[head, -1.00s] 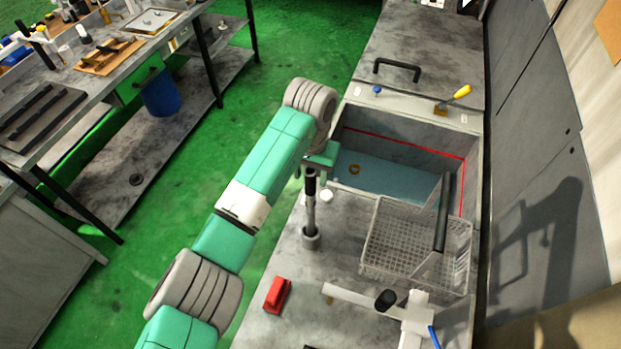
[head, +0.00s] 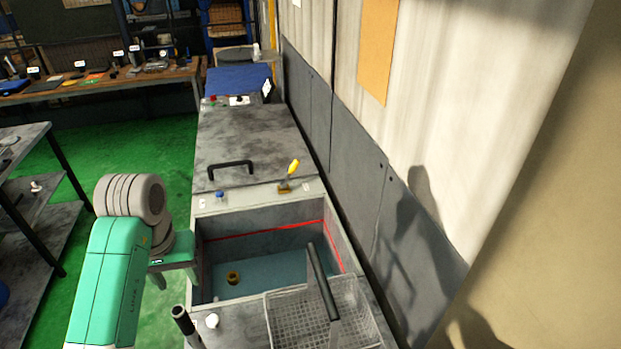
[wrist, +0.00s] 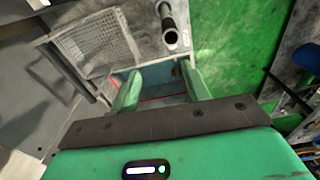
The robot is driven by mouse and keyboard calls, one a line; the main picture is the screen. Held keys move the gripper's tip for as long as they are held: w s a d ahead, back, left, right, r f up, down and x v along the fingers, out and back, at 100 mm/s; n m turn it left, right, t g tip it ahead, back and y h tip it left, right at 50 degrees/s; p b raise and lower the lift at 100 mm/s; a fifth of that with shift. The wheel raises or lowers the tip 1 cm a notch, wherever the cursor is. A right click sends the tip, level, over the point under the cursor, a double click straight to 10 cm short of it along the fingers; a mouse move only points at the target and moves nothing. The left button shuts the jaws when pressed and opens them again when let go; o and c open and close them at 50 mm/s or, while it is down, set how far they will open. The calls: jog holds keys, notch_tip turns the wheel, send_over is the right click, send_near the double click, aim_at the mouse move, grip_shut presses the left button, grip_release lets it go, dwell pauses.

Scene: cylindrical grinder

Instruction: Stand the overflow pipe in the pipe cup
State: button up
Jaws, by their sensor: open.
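The overflow pipe (head: 186,327), a slim tube with a black upper end, stands upright on the bench by the tank's near left corner. Its lower part and the pipe cup are below the edge of the head view. In the wrist view the pipe (wrist: 169,26) shows at the top, black end towards me; its foot is too unclear to tell how it sits in the cup. My gripper (head: 174,277) is open and empty, beyond the pipe and over the tank's left edge. In the wrist view my gripper's fingers (wrist: 161,88) are spread, apart from the pipe.
The tank (head: 212,220) holds blue water, with a red line on its walls and a brass ring (head: 233,278) at the bottom. A wire basket (head: 300,318) with a dark handle stands at the near right.

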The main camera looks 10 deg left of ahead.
jog(key=w+d+r+m+t, duration=0.1)
jog(key=w+d+r+t, duration=0.35)
jog(key=d, duration=0.35)
jog(key=w+d+r+m+t, duration=0.2)
jog(key=w+d+r+t, duration=0.1)
jog(key=d+r, duration=0.3)
jog(key=w+d+r+m+t, duration=0.1)
jog(key=w+d+r+t, duration=0.2)
jog(key=d, duration=0.6)
jog(key=s+d+r+m+t+h, duration=0.1)
jog(key=s+d+r+t, duration=0.3)
jog(key=r, duration=0.3)
jog(key=s+d+r+t+h, duration=0.1)
jog(key=s+d+r+t, duration=0.3)
jog(key=r, duration=0.3)
jog(key=s+r+t+y, duration=0.2)
jog(key=s+r+t, duration=0.3)
jog(key=s+r, duration=0.4)
jog(key=s, duration=0.5)
jog(key=shift+s+n+t, duration=0.15)
jog(key=shift+n+t, duration=0.15)
jog(key=shift+t, duration=0.05)
jog(key=shift+d+r, duration=0.1)
